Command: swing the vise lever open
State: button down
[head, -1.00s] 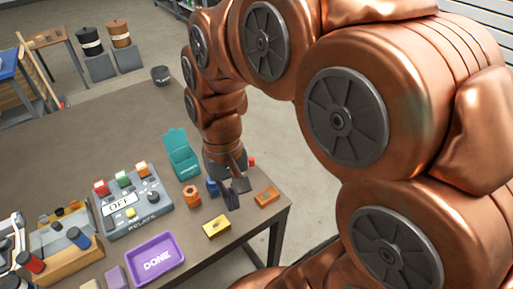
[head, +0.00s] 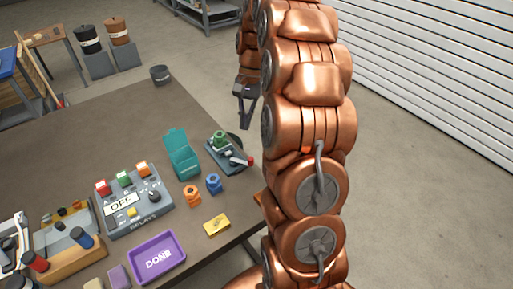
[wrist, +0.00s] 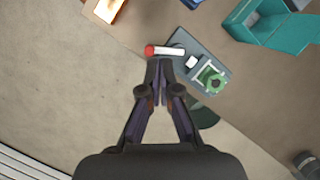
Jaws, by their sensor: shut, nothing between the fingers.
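The vise (head: 228,155) sits on a dark base near the table's right edge, with a green part (head: 219,138) on top. Its lever (head: 240,160) ends in a red knob and points right, past the base. In the wrist view the pale lever (wrist: 172,51) points left, and the green part (wrist: 210,80) is right of my fingertips. My gripper (head: 241,122) is shut and empty, apart from the vise on its far side in the head view. In the wrist view my gripper (wrist: 160,66) appears just below the lever; the height gap is unclear.
A teal open-lidded box (head: 183,160) stands left of the vise. An orange nut (head: 191,195), a blue nut (head: 213,184) and a yellow block (head: 217,225) lie nearer. A relay panel (head: 130,203) and purple tray (head: 155,257) are further left. Open floor lies beyond the table.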

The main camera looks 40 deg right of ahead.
jog(key=w+d+f+m+y, duration=0.1)
jog(key=w+d+f+m, duration=0.1)
jog(key=d, duration=0.8)
jog(key=shift+d+f+m, duration=0.25)
jog(key=shift+f+m, duration=0.45)
jog(key=shift+f, duration=0.2)
jog(key=shift+f+p, duration=0.1)
jog(key=shift+p, duration=0.2)
jog(key=shift+s+a+f+p, duration=0.45)
jog(key=shift+a+f+p, duration=0.4)
jog(key=shift+a+f, duration=0.5)
jog(key=shift+s+a+f+p, duration=0.5)
jog(key=shift+a+f+p, duration=0.5)
jog(key=shift+f, duration=0.7)
jog(key=shift+s+a+f+p, duration=0.45)
jog(key=shift+a+f+p, duration=0.25)
jog(key=shift+a+f, duration=0.7)
jog(key=shift+d+f, duration=0.1)
